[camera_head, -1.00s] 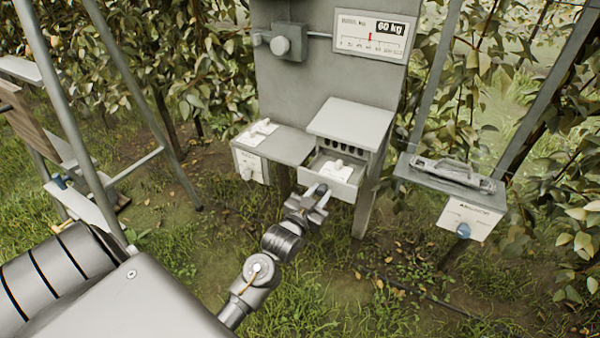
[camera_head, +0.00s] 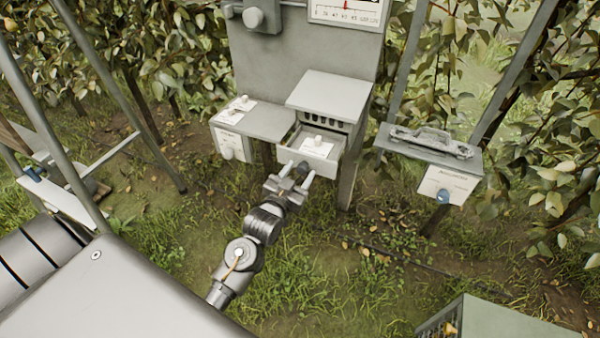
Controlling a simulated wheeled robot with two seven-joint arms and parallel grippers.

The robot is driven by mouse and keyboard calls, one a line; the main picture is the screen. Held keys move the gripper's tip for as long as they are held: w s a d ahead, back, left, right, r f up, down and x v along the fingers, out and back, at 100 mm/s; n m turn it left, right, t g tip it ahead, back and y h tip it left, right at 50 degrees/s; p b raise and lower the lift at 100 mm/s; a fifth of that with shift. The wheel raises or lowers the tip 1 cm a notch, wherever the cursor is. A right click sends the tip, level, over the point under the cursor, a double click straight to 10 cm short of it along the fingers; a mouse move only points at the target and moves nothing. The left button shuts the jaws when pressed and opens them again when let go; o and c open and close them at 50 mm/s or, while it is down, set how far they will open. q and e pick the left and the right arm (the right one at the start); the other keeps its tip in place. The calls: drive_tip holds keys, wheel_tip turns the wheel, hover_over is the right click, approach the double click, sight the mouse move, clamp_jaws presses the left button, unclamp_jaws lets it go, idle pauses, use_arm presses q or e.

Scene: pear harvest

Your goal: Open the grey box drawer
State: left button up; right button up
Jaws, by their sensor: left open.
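The grey box (camera_head: 330,91) is mounted at the front of the tall grey panel. Its drawer (camera_head: 322,165) stands pulled out below the box's row of dark slots, with its inside showing from above. A small white piece with a pale label (camera_head: 317,144) lies in the drawer. My left gripper (camera_head: 295,175) is just in front of the drawer's front, with its two fingers spread apart. A dark knob shows near and between the fingertips; I cannot tell whether they touch it. My right gripper is not in view.
A separate stand (camera_head: 425,147) with a metal tray and blue knob is at right. A greenish crate (camera_head: 490,325) is at bottom right. Grass between is free.

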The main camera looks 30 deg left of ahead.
use_arm(q)
drive_tip(key=s+b, duration=0.1)
drive_tip(key=s, duration=0.9)
drive_tip(key=shift+s+d+b, duration=0.15)
drive_tip(key=shift+d+b, duration=0.15)
drive_tip(key=shift+b, duration=0.1)
drive_tip(key=s+d+f+g, duration=0.1)
drive_tip(key=s+f+g, duration=0.2)
drive_tip(key=f, duration=0.9)
drive_tip(key=s+d+f+g+h, duration=0.1)
drive_tip(key=s+f+g, duration=0.15)
drive_tip(key=f, duration=0.95)
drive_tip(key=s+d+f+g, duration=0.1)
drive_tip(key=s+f+g, duration=0.2)
drive_tip(key=f, duration=0.8)
drive_tip(key=s+f+g, duration=0.2)
drive_tip(key=s+f, duration=0.4)
drive_tip(key=s, duration=0.4)
drive_tip(key=s+a+f+g, duration=0.1)
drive_tip(key=s+f+g, duration=0.2)
drive_tip(key=s+f, duration=0.4)
drive_tip(key=s+a+f+m+g, duration=0.1)
drive_tip(key=s+f+g, duration=0.2)
drive_tip(key=s+f, duration=0.4)
drive_tip(key=s, duration=0.6)
drive_tip(key=shift+f, duration=0.25)
